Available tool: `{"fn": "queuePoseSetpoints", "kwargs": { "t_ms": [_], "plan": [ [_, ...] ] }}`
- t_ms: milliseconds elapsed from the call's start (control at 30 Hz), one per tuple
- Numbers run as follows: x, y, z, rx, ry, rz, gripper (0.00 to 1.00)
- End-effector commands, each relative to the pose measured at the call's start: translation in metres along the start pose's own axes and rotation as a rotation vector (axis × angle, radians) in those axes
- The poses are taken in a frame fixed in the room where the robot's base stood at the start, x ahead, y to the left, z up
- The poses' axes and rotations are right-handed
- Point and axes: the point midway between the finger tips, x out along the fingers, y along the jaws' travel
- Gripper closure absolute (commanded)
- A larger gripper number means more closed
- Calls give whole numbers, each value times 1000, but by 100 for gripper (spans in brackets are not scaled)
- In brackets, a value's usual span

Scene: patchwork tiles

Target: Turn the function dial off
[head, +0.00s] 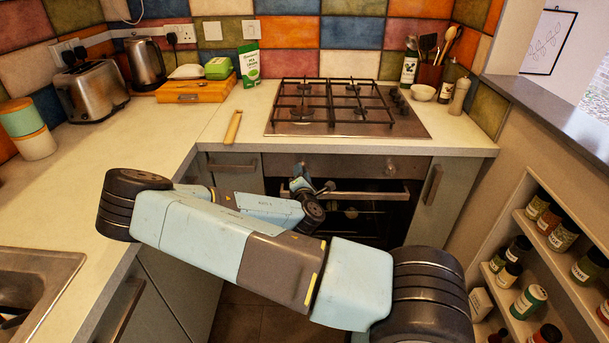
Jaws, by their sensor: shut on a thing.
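The oven's control panel (345,163) is a dark brown strip under the worktop. My gripper (300,171) is at the left part of this panel, with my arm reaching to it across the front of the picture. The gripper is small in view and is shut on the function dial, which it covers. The dial's marks and its angle cannot be made out. Another knob (390,170) shows uncovered at the right of the panel.
The oven door handle (370,194) runs just below my gripper. A gas hob (345,106) lies above, and a wooden strip (233,127) lies on the worktop to its left. Spice shelves (548,240) stand close on the right.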

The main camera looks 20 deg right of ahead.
Motion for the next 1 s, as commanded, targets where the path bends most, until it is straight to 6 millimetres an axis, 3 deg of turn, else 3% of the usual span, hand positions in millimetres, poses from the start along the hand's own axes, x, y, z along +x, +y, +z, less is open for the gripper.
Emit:
{"fn": "queuePoseSetpoints", "kwargs": {
  "t_ms": [433, 467, 500, 700, 1000],
  "plan": [
    [-1, -4, -3, -11, 8, -11, 92],
    [-1, -4, -3, -11, 7, -11, 60],
    [-1, -4, -3, -11, 7, -11, 56],
    [-1, -2, -1, -10, 4, -7, 37],
    [-1, -2, 0, -10, 1, -5, 37]
  ]
}}
